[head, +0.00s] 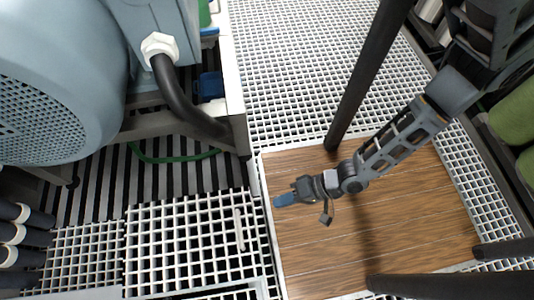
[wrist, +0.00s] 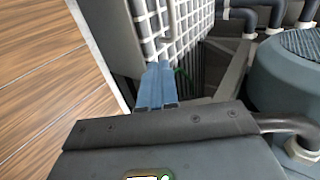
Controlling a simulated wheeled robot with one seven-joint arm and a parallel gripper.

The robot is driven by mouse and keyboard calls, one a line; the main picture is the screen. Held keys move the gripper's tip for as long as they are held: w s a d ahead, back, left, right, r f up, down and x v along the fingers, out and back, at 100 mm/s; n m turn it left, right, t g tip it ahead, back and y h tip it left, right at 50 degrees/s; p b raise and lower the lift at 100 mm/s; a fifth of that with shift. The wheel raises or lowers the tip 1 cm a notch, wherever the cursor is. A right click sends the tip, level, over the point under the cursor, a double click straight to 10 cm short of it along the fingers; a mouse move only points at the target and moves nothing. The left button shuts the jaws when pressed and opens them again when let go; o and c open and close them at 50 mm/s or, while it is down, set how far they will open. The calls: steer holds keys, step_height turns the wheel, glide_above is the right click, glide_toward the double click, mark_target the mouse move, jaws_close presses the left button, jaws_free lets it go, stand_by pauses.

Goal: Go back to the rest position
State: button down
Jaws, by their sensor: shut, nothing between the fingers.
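My gripper (head: 284,200) shows in the head view at the end of my arm, which reaches in from the upper right. It is over the left edge of the brown wooden panel (head: 330,262) and points left. Its blue fingers are together, with nothing between them. In the wrist view the blue fingers of my gripper (wrist: 156,84) lie side by side, shut, against a background of white grating and dark slats. I see no object in contact with the fingers.
A large blue-grey motor housing (head: 62,75) fills the upper left. White grating (head: 190,240) covers the floor around the panel. Dark posts (head: 366,75) stand close to my arm. Dark pipes (head: 22,235) sit at the left edge. A green hose (head: 170,158) runs below the motor's frame.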

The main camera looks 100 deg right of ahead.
steer(key=shift+s+r, duration=0.1)
steer(key=shift+s, duration=0.15)
steer(key=w+r+n+t+p, duration=0.1)
steer(key=w+r+n+p, duration=0.2)
steer(key=r, duration=1.6)
steer(key=w+a+r+n+t+p, duration=0.1)
steer(key=w+r+n+p, duration=0.2)
steer(key=r+n+p, duration=0.6)
steer(key=w+a+r+n+t+p, duration=0.1)
steer(key=w+r+n+p, duration=0.2)
steer(key=r, duration=2.6)
steer(key=n+p, duration=0.3)
steer(key=p, duration=0.4)
steer(key=shift+w+r+t, duration=0.15)
steer(key=shift+w+t, duration=0.05)
steer(key=shift+t, duration=0.2)
